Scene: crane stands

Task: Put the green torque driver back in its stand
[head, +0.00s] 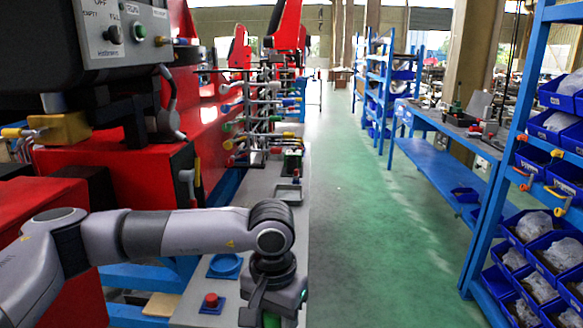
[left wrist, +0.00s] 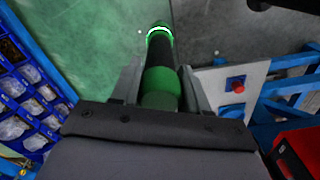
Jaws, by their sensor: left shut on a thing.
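The green torque driver (left wrist: 161,82) is a dark cylinder with a green band and a bright green ring at its far end. My left gripper (left wrist: 160,70) is shut on it, one finger on each side of the green band. In the head view my left gripper (head: 272,303) hangs at the lower middle, over the right edge of the grey bench; only a little green shows below it. My right gripper is not in view.
On the grey bench (head: 262,215) are a red button on a blue base (head: 211,301), a blue round holder (head: 225,265) and a grey square tray (head: 288,194). Red machinery stands left. Blue shelves with bins (head: 540,225) stand right; the green aisle floor between is clear.

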